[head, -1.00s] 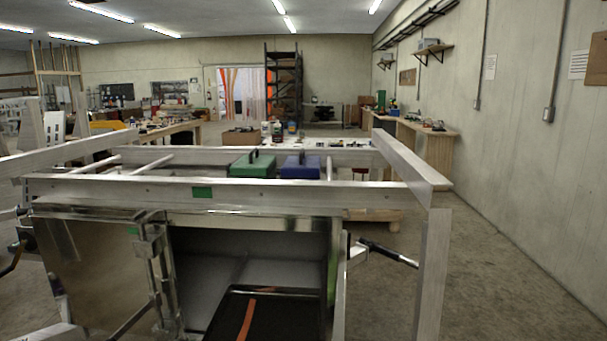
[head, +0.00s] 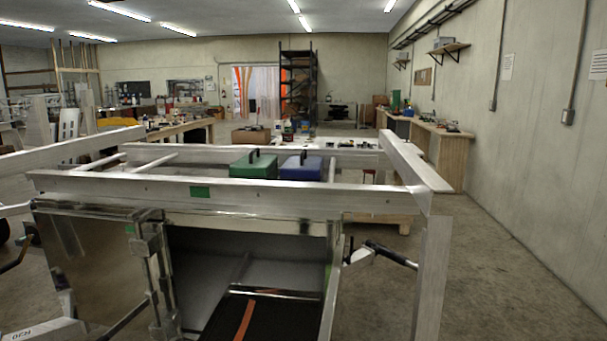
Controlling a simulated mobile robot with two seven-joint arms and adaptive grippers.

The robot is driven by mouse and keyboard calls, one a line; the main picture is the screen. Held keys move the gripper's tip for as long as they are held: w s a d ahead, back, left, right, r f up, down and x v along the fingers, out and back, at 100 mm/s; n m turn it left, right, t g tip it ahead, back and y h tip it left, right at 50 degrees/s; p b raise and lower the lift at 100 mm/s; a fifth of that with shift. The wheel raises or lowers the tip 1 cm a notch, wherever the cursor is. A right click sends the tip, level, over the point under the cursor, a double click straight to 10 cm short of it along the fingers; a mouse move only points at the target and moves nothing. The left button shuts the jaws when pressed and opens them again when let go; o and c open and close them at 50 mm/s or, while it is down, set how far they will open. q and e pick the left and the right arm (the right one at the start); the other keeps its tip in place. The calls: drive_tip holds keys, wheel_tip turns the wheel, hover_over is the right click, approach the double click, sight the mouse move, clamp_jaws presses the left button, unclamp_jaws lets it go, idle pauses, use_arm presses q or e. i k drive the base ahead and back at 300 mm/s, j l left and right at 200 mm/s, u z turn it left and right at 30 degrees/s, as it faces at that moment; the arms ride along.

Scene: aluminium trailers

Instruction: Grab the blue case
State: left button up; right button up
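The blue case (head: 301,168) sits behind the top front rail of the aluminium trailer frame, its dark handle upright on top. The rail hides its lower part. A green case (head: 252,167) of similar shape stands just to its left, also with a dark handle.
The trailer's rail (head: 130,187) and corner post (head: 432,275) stand between me and the cases. Below is an open metal compartment with a black tray (head: 275,318). A dark-handled lever (head: 390,254) sticks out right. Clear floor (head: 500,270) lies along the right wall.

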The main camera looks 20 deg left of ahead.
sight(302, 168)
drive_tip(key=i+l+u, duration=0.1)
drive_tip(key=l, duration=0.25)
drive_tip(key=i+l+u, duration=0.1)
drive_tip(key=i+l, duration=0.2)
drive_tip(key=i+l+u, duration=0.15)
drive_tip(key=l, duration=0.3)
drive_tip(key=i+l+u, duration=0.1)
drive_tip(key=l, duration=0.25)
drive_tip(key=i+l+u, duration=0.1)
drive_tip(key=l, duration=0.35)
drive_tip(key=i+l+u, duration=0.1)
drive_tip(key=l, duration=0.3)
drive_tip(key=i, duration=0.1)
